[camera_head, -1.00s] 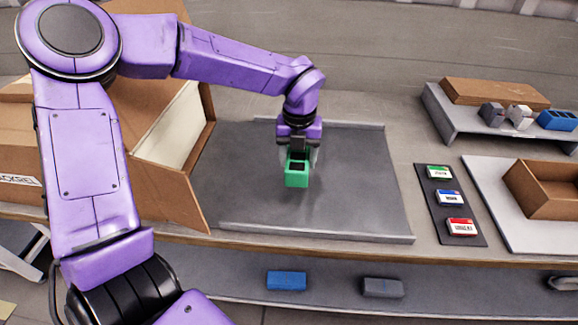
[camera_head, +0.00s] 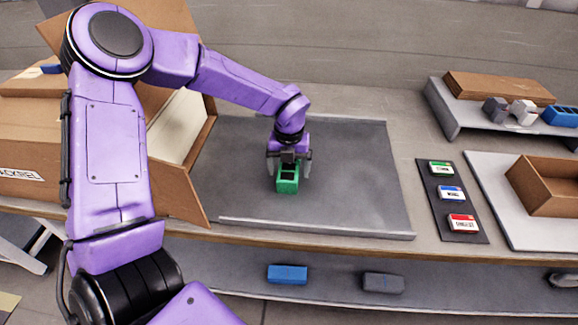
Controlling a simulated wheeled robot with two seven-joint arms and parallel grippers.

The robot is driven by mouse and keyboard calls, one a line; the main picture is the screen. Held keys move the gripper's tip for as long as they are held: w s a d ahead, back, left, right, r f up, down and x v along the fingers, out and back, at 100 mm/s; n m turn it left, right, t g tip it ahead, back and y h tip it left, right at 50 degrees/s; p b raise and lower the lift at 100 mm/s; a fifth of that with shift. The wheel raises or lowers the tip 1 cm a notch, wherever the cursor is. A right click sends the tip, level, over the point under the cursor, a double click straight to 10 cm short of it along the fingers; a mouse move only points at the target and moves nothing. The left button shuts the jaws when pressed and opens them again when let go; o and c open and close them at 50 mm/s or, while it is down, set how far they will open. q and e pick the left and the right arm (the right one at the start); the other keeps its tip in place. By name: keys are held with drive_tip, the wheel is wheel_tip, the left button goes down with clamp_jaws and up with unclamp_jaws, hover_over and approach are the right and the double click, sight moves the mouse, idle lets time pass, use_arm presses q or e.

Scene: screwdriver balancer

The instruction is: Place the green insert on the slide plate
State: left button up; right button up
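The green insert (camera_head: 288,182) is a small open-topped block. It appears to rest upright on the grey slide plate (camera_head: 350,180), left of the plate's middle. My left gripper (camera_head: 289,167) is right above and around it, pointing down. Its two fingers stand apart on either side of the insert, with what looks like a gap, so it seems open. The upper back of the insert is partly hidden by the gripper. My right gripper is not in view.
A cardboard box (camera_head: 40,150) stands left of the plate. A dark strip with green, blue and red labelled tags (camera_head: 452,196), a tray with a brown box (camera_head: 545,185) and a raised shelf (camera_head: 455,115) are on the right. Blue (camera_head: 287,274) and grey (camera_head: 382,283) blocks lie on the lower shelf.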

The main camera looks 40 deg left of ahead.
sight(289, 166)
use_arm(q)
wheel_tip(289, 166, up, 12)
drive_tip(key=shift+r, duration=0.25)
idle(0.3)
drive_tip(key=shift+p, duration=0.3)
idle(1.0)
